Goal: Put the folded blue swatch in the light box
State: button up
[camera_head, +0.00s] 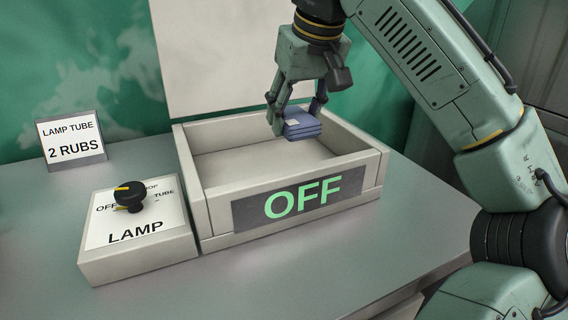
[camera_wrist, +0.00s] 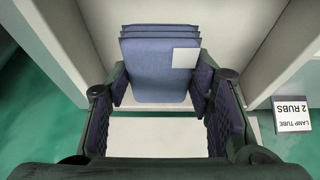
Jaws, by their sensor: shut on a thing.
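The folded blue swatch (camera_head: 301,126), with a small white label, is held between the fingers of my gripper (camera_head: 296,112). In the wrist view the swatch (camera_wrist: 160,75) sits between both finger pads of my gripper (camera_wrist: 160,90), label at its upper right. The light box (camera_head: 200,205) is a pale open tray with a front sign reading OFF. The swatch is over the box's interior toward the back right. I cannot tell whether it touches the floor of the box.
A lamp control box (camera_head: 140,255) with a black knob (camera_head: 130,195) stands left of the light box. A sign (camera_head: 70,142) reading "LAMP TUBE 2 RUBS" stands behind it on the grey table (camera_head: 300,285). A pale upright panel (camera_head: 215,60) rises behind the box.

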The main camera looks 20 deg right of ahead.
notch_tip(320, 180, down, 8)
jog(key=shift+f, duration=0.15)
dwell(0.3)
jog(key=shift+f, duration=0.1)
jog(key=o, duration=1.1)
jog(key=v, duration=1.2)
